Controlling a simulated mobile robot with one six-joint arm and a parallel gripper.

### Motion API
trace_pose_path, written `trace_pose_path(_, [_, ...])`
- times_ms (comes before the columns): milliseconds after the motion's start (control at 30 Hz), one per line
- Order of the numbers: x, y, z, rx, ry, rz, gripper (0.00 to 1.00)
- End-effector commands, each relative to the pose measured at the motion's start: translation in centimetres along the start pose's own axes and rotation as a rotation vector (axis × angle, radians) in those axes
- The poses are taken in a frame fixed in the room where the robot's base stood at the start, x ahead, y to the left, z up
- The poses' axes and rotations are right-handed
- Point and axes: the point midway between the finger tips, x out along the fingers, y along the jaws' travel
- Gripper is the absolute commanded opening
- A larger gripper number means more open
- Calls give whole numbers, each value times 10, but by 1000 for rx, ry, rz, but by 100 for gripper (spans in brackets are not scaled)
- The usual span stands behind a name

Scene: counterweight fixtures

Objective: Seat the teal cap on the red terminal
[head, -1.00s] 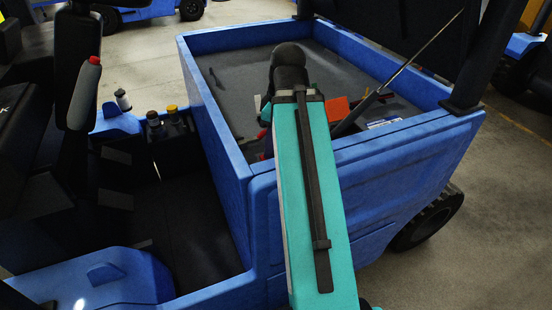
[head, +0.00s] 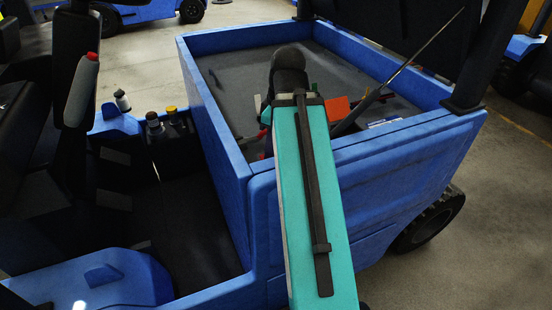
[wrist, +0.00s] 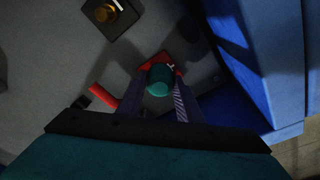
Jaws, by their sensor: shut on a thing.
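The teal cap (wrist: 158,80) sits between the two fingers of my gripper (wrist: 157,88) in the wrist view, and the gripper is shut on it. A red part (wrist: 153,62) shows just beyond the cap, partly hidden by it. A separate red bar (wrist: 103,97) lies to the left of the fingers. I cannot tell which red piece is the terminal, or whether the cap touches the red part. In the head view my own arm hides the gripper and cap.
The blue cargo bed wall (head: 216,130) bounds the space, and a blue wall (wrist: 262,60) is close on the right in the wrist view. A dark block with a brass knob (wrist: 105,12) stands upper left. An orange plate (head: 337,108) and a dark rod (head: 420,55) are right of my arm.

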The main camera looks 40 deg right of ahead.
Motion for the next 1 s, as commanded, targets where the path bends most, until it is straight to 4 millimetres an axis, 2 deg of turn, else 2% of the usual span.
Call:
trace_pose_path(100, [2, 0, 0, 0, 0, 0, 23])
trace_pose_path(133, [2, 0, 0, 0, 0, 0, 34])
trace_pose_path(267, [2, 0, 0, 0, 0, 0, 54])
trace_pose_path(667, [-1, 0, 0, 0, 0, 0, 54])
trace_pose_path(867, [-14, 1, 0, 0, 1, 2, 54])
trace_pose_path(1000, [-29, 1, 0, 0, 1, 2, 54])
